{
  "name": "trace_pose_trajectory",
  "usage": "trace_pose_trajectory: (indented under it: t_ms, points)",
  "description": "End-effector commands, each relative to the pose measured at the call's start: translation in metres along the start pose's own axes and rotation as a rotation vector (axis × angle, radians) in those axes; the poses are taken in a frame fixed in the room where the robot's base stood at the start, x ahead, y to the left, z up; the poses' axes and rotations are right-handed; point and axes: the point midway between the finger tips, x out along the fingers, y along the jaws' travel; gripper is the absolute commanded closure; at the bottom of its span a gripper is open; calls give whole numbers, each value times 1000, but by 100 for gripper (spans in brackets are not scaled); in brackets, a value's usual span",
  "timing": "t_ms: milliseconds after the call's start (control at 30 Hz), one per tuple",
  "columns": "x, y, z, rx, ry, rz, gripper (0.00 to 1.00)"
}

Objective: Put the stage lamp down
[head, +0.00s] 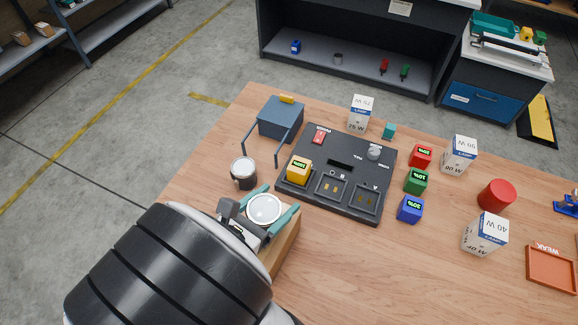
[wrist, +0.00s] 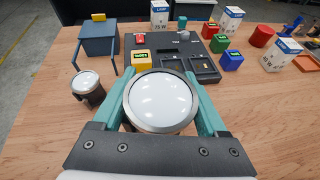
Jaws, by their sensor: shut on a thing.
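In the wrist view the lamp (wrist: 161,100) sits between the two teal fingers, lens facing the camera. Its underside is hidden, so I cannot tell whether it touches anything below. A second, similar lamp (head: 243,173) with a dark body stands on the wooden table, just beyond and left of my gripper; it also shows in the wrist view (wrist: 87,88).
A black panel (head: 337,205) with a yellow cube (head: 299,169) lies beyond my gripper. A blue-grey box (head: 280,120) with bar handles stands behind the second lamp. Coloured cubes, white lamp cartons (head: 485,234) and a red cylinder (head: 496,195) stand right.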

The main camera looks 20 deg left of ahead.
Motion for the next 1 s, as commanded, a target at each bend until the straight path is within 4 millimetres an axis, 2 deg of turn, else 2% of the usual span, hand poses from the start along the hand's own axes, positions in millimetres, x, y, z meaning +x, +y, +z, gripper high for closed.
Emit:
trace_pose_trajectory:
  t_ms: [100,167,533,567,600,667,700,933,1000]
  points:
    - [9,-1,-20,-4,0,-3,98]
    - [11,-2,-25,-2,0,-3,98]
    - [13,-2,-30,1,0,-3,98]
    - [13,-2,-29,1,1,-3,19]
    - [13,-2,-29,1,1,-3,12]
    - [13,-2,-29,1,1,-3,1]
    - [13,-2,-29,1,1,-3,0]
    - [12,-2,-27,2,1,-2,0]
    - [5,-1,-27,1,0,-1,0]
